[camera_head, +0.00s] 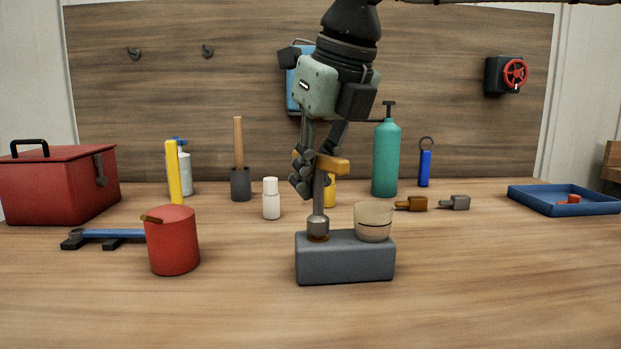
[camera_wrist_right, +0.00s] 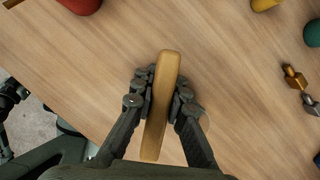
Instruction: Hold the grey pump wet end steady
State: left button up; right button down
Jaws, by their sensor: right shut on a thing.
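The grey pump wet end (camera_head: 345,262) appears to be the grey block on the bench, at the centre of the head view. A clear, tan-tinted cup (camera_head: 373,222) stands on its right part. In the right wrist view the handle (camera_wrist_right: 160,110) lies between the fingers (camera_wrist_right: 160,88). The block is hidden there.
A blue tray (camera_head: 565,200) is far right. The front bench is clear.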

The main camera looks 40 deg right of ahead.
jog(key=shift+f, duration=0.3)
jog(key=c, duration=1.5)
grip_release()
jog(key=shift+o, duration=0.2)
jog(key=v, duration=1.2)
jog(key=shift+s, duration=0.1)
